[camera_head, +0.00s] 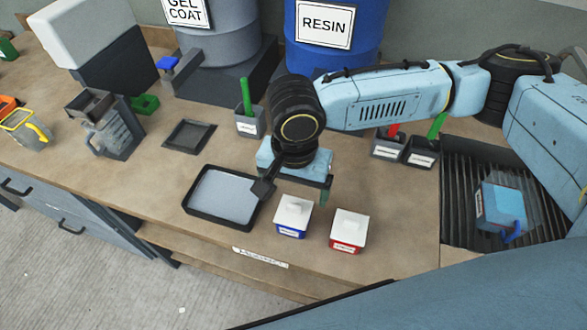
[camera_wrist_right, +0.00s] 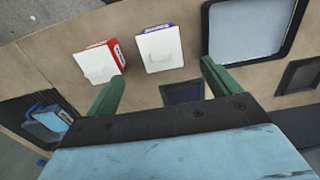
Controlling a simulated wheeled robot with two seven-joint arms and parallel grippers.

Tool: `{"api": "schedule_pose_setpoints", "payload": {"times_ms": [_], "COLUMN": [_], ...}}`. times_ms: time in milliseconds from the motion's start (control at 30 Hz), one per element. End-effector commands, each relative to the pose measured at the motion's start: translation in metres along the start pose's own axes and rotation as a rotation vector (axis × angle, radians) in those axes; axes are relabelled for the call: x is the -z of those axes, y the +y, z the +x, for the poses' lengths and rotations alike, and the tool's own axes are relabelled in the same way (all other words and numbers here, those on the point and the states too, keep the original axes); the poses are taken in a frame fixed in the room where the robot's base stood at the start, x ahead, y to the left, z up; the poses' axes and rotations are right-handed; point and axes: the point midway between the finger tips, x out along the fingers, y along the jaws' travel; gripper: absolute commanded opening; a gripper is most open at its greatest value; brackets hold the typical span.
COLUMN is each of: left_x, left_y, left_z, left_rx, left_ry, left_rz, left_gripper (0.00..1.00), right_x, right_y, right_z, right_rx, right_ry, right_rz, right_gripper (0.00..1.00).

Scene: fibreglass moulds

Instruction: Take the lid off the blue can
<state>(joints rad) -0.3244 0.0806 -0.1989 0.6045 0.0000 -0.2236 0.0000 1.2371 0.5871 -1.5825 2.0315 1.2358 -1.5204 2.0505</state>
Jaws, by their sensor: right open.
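The blue can (camera_head: 290,232) stands upright on the bench near its front edge, with its white lid (camera_head: 294,211) on. In the right wrist view its lid (camera_wrist_right: 159,48) shows near the top middle, with a small raised grip. A red can (camera_head: 346,246) with a white lid stands just right of it. My right gripper (camera_head: 293,192) is open and empty, above and behind the blue can, apart from it. In the wrist view its green fingers (camera_wrist_right: 160,80) are spread wider than the lid. My left gripper is not in view.
A dark tray (camera_head: 190,211) with a pale surface lies left of the blue can. Labelled holders with green and red handles stand behind. A grated basin (camera_head: 460,165) with a light-blue container (camera_head: 500,205) is at the right. Resin (camera_head: 350,45) and gel coat drums stand at the back.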

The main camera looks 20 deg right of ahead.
Motion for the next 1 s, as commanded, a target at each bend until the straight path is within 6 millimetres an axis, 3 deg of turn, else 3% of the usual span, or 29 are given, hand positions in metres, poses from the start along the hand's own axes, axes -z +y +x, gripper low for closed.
{"api": "schedule_pose_setpoints", "payload": {"times_ms": [100,333,500,800,1000], "left_x": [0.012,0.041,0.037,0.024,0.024], "left_y": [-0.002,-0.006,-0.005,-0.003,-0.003], "left_z": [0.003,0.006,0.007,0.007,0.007], "left_rx": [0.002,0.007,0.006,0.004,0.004], "left_ry": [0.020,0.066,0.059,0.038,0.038], "left_rz": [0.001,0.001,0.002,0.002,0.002], "left_gripper": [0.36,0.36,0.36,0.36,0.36], "right_x": [0.000,0.000,0.000,0.000,0.000], "right_y": [0.000,0.000,0.000,0.000,0.000], "right_z": [0.025,0.058,0.068,0.069,0.069], "right_rx": [-0.003,0.000,0.001,0.001,0.001], "right_ry": [0.000,0.001,0.001,0.001,0.001], "right_rz": [-0.001,-0.001,-0.003,-0.003,-0.002], "right_gripper": [0.89,0.89,0.89,0.89,0.63]}}
